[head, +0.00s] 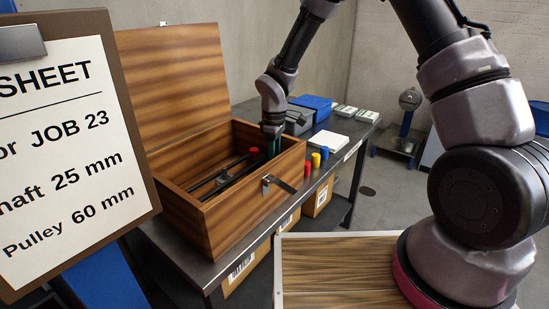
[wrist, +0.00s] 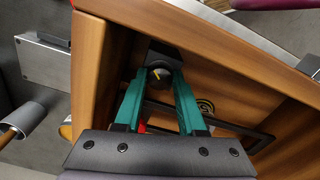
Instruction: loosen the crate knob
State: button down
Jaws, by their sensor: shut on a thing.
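The wooden crate (head: 225,215) stands on the bench with its lid (head: 178,85) open. My gripper (head: 272,140) reaches down inside its right end in the head view. The knob sits by a dark bracket near the crate wall. In the head view the knob is hidden by my gripper and the crate. A red piece (head: 253,150) shows in the crate beside my gripper.
Dark rods (head: 215,180) lie inside the crate. A latch (head: 278,184) sticks out at its front. A clipboard sheet (head: 65,150) fills the left.

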dwell(0.4)
jog(key=c, duration=0.5)
grip_release()
jog(key=shift+r, duration=0.1)
notch_tip(320, 180, up, 11)
